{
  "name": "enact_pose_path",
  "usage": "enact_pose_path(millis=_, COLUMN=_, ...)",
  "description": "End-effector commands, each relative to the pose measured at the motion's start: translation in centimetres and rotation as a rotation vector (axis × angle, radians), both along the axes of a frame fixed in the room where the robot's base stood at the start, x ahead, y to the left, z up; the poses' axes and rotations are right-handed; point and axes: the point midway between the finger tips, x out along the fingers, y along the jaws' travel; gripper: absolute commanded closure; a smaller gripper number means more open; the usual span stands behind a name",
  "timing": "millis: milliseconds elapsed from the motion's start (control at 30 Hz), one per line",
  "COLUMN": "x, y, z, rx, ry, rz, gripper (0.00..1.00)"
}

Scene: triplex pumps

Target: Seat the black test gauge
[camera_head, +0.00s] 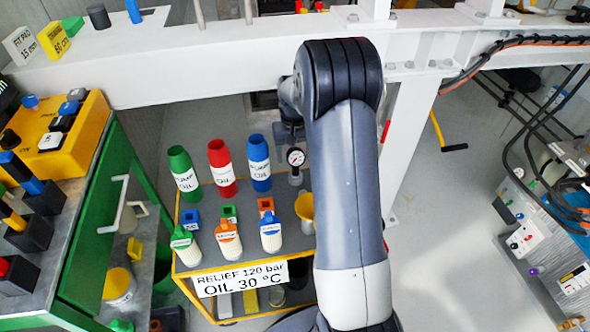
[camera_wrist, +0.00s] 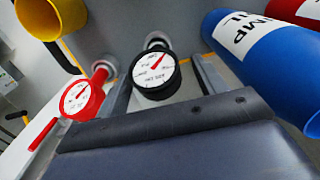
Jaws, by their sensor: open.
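The black test gauge (camera_wrist: 155,72) has a white dial and a red needle. It shows in the wrist view, upper middle, on a grey fitting. In the head view a dark-rimmed white-faced gauge (camera_head: 295,157) stands at the back right of the cart, just left of my arm. My gripper (camera_wrist: 163,68) is open, with its thin grey fingers on either side of the black gauge. I cannot tell whether they touch it. A red gauge (camera_wrist: 82,98) sits left of it in the wrist view. In the head view my arm hides much of this area.
On the cart (camera_head: 238,202) stand green (camera_head: 184,174), red (camera_head: 221,167) and blue (camera_head: 259,162) oil containers, with white bottles in front. A yellow funnel-like cup (camera_head: 304,208) is beside my arm. A white beam (camera_head: 200,62) crosses behind.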

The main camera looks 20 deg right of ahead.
Motion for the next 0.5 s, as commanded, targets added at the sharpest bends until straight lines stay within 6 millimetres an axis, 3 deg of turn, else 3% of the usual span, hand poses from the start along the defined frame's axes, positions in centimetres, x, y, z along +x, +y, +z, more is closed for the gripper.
enact_pose_path(millis=200, x=-0.3, y=-0.3, z=-3.5, rx=0.001, ry=0.003, rz=-0.001, gripper=0.33)
enact_pose_path(millis=500, x=-0.3, y=-0.3, z=-4.2, rx=0.000, ry=0.001, rz=0.000, gripper=0.33)
